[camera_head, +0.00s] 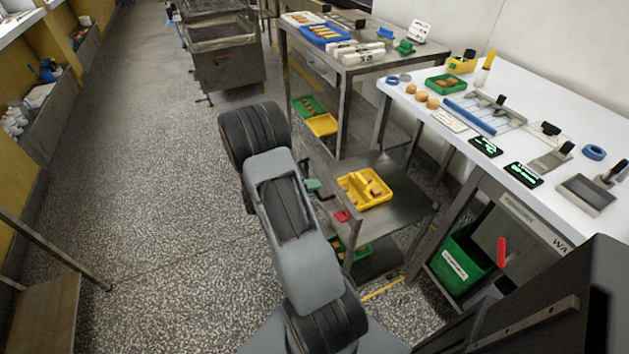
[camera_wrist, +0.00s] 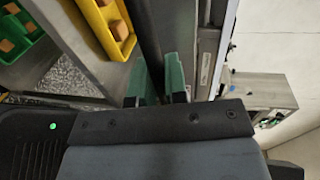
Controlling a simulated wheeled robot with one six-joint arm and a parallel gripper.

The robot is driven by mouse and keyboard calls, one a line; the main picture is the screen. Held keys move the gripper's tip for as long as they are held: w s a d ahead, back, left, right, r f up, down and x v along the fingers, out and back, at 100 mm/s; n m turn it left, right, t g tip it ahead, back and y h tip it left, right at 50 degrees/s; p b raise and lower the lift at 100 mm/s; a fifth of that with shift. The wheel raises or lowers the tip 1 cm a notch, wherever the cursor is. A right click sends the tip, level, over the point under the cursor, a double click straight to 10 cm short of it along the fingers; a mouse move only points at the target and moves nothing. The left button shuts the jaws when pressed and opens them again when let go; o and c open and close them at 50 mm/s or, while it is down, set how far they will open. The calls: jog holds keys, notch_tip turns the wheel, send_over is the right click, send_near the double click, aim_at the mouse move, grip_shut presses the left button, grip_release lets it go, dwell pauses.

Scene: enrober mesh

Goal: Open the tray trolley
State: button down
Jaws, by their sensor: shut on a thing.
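The steel tray trolley (camera_head: 405,205) stands low between the two tables in the head view. A yellow tray (camera_head: 376,198) with brown pieces lies on its upper deck, and a green tray (camera_head: 358,250) shows lower down. My gripper (camera_head: 314,186) is at the trolley's left side, partly hidden by my arm. In the wrist view the green fingertips of my gripper (camera_wrist: 155,78) are on both sides of a dark bar (camera_wrist: 150,35) beside the yellow tray (camera_wrist: 122,28). The jaws are shut on this bar. The exact contact is partly hidden by the gripper body.
A white worktable (camera_head: 480,100) with tools and trays stands at the right. A green bin (camera_head: 462,262) is beneath it. A steel table (camera_head: 350,62) with trays stands behind the trolley. A steel cart (camera_head: 228,65) is at the back. The floor (camera_head: 140,180) at left is clear.

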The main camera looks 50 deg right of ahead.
jog(key=shift+a, duration=0.25)
jog(key=c, duration=1.2)
grip_release()
jog(key=shift+w, duration=0.1)
jog(key=p+v, duration=0.1)
jog(key=v, duration=1.2)
jog(key=shift+w+a+r+p, duration=0.1)
jog(key=shift+a+p, duration=0.2)
jog(key=shift+a, duration=0.1)
